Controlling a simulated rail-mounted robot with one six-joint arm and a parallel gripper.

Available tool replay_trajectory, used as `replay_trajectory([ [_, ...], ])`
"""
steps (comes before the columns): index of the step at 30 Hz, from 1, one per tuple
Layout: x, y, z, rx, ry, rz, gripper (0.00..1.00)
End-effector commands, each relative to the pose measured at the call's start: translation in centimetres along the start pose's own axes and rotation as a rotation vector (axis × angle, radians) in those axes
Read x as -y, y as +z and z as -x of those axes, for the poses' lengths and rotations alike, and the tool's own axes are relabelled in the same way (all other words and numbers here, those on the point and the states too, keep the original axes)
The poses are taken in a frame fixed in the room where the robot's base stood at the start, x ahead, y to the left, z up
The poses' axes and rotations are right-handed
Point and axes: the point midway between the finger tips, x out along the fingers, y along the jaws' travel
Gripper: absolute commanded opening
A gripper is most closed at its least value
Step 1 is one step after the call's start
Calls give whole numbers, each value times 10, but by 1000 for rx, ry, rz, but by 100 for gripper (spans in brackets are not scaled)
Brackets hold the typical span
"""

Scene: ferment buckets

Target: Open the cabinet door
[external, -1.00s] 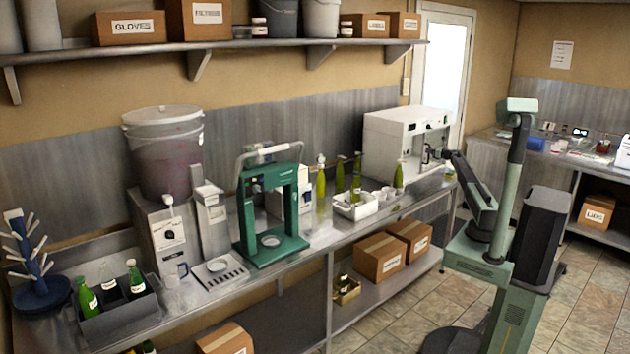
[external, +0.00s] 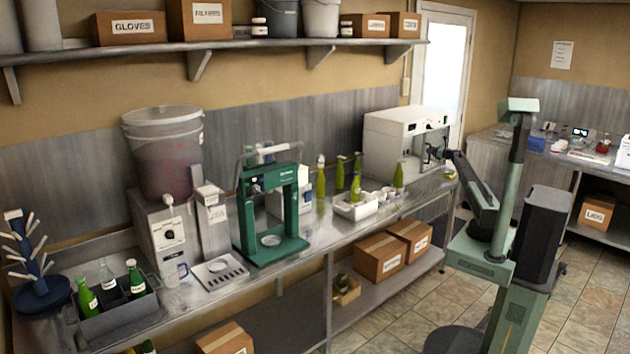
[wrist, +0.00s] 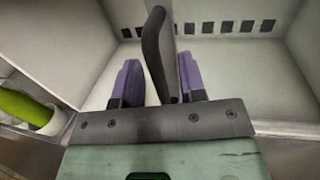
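The cabinet (external: 390,140) is a white box at the far end of the steel counter. Its front faces right, towards my arm. My gripper (external: 432,155) is at this front; the fingers are too small to make out there. In the wrist view, my gripper (wrist: 160,85) has two purple fingers, apart, with a dark upright handle (wrist: 158,50) between them. A pale interior with a row of dark slots lies beyond. The door panel itself is not clearly visible.
Green bottles (external: 340,175) and a white tray (external: 358,207) stand on the counter left of the cabinet. A green bottle (wrist: 22,105) shows at the wrist view's left edge. Cardboard boxes (external: 382,258) sit on the lower shelf. Floor around my base is clear.

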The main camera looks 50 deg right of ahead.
Motion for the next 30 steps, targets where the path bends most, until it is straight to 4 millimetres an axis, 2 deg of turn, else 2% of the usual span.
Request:
replay_trajectory([
  [9, -1, 0, 72, 0, -3, 0, 38],
  [13, -1, 0, 96, 0, -2, 0, 38],
  [18, -1, 0, 104, 0, 0, 0, 38],
  [30, -1, 0, 104, 0, 1, 35, 38],
])
